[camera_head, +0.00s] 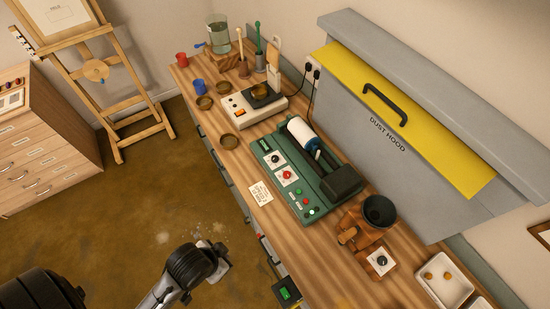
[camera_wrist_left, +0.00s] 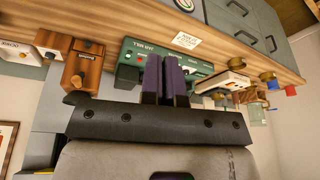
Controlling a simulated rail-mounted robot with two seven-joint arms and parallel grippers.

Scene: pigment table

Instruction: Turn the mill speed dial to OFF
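A green machine (camera_head: 303,181), likely the mill, stands on the wooden bench with a white cylinder (camera_head: 303,133) lying on top. Its front panel carries a black knob (camera_head: 276,159) and a red knob (camera_head: 287,175) on white plates, with small buttons beside them. The dial markings are too small to read. The machine shows upside down in the left wrist view (camera_wrist_left: 130,57). My left gripper (camera_wrist_left: 164,62) shows two dark fingers close together with nothing between them, pointing towards the bench, apart from the machine. My left arm is low in front of the bench in the head view. My right gripper is out of view.
A wooden device (camera_head: 365,229) with a dark bowl and another black dial (camera_head: 381,261) stands right of the machine. A white scale (camera_head: 251,105), small bowls and cups stand left. A paper card (camera_head: 261,193) lies before the machine. The dust hood (camera_head: 410,125) stands behind.

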